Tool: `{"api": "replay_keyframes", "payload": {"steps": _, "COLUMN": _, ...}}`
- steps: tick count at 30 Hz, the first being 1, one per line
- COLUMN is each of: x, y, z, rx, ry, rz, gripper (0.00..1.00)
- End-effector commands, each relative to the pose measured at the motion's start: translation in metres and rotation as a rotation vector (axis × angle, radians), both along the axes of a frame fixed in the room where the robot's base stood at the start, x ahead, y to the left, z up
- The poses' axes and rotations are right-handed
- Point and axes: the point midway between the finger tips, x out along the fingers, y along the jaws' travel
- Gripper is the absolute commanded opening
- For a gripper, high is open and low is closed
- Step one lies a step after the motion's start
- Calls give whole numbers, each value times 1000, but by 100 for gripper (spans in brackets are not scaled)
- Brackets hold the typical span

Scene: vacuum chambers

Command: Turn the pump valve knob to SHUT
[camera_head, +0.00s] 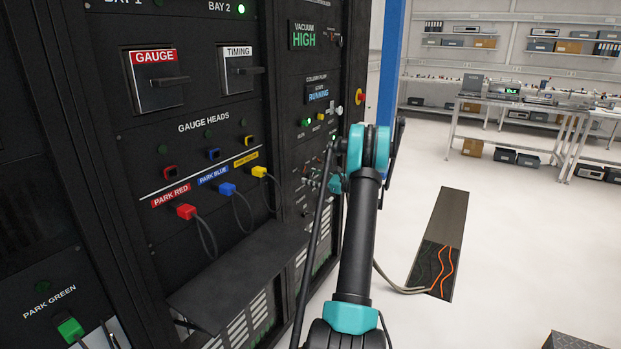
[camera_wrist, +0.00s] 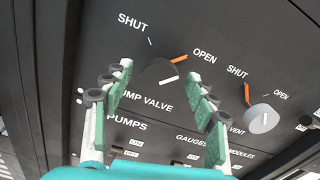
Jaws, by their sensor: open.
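The pump valve knob (camera_wrist: 157,73) is a dark round knob on the black panel in the wrist view, with a white bar on its face. An orange mark (camera_wrist: 179,59) stands beside it near the word OPEN; a plain white tick is near SHUT, at upper left. My gripper (camera_wrist: 157,77) is open, its green-padded fingers on either side of the knob in the picture. I cannot tell whether they touch it. In the head view my arm (camera_head: 358,240) reaches toward the right-hand rack panel, and the gripper and knob cannot be made out.
A pale vent knob (camera_wrist: 263,119) is close on the right, with its orange mark near SHUT. A dark shelf (camera_head: 235,270) juts from the rack below the gauge plugs. An open floor channel (camera_head: 435,265) with cables lies right of my arm; floor around it is clear.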

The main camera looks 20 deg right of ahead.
Motion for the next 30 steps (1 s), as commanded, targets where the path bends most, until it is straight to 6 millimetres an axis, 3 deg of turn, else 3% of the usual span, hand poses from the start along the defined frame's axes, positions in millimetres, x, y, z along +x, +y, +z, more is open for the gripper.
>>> {"api": "replay_keyframes", "payload": {"steps": 12, "x": 7, "y": 6, "z": 0, "rx": 0, "ry": 0, "rz": 0, "gripper": 58}}
{"api": "replay_keyframes", "payload": {"steps": 24, "x": 7, "y": 6, "z": 0, "rx": 0, "ry": 0, "rz": 0, "gripper": 10}}
{"api": "replay_keyframes", "payload": {"steps": 30, "x": 7, "y": 6, "z": 0, "rx": -8, "ry": -6, "rz": 0, "gripper": 8}}
